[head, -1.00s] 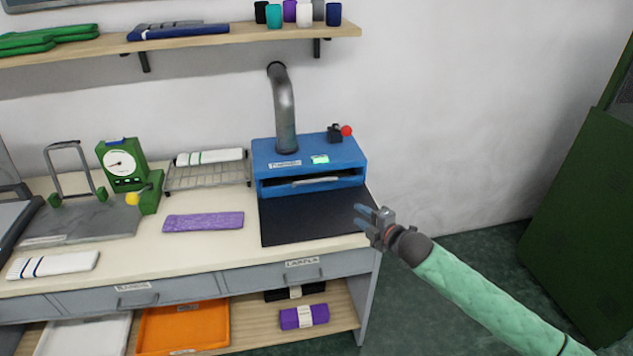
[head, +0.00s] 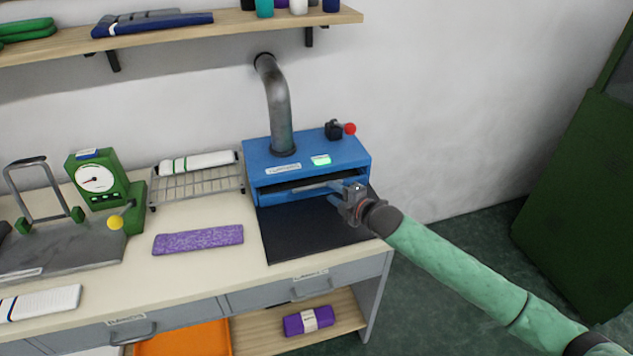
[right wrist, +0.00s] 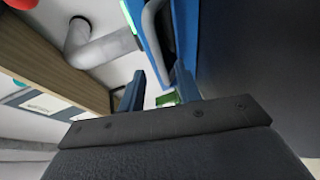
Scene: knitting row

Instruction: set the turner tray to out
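The turner is a blue box (head: 306,162) with a metal pipe (head: 278,105) on top, standing at the bench's right end. Its front has a dark slot with a light bar handle (head: 318,187) of the tray, close against the front. In the right wrist view the handle (right wrist: 149,28) shows beside the blue front (right wrist: 184,35). My right gripper (head: 338,194) is at the right end of the handle, in front of the box. Its fingers (right wrist: 161,88) are apart, with the handle's end near the gap; I cannot tell whether they touch. My left gripper is out of view.
A black mat (head: 305,236) lies before the turner. A red-knobbed lever (head: 341,129) is on the box's top right. A wire rack (head: 197,186), purple knitted piece (head: 198,239) and green dial device (head: 98,181) stand left. A shelf (head: 180,35) hangs above.

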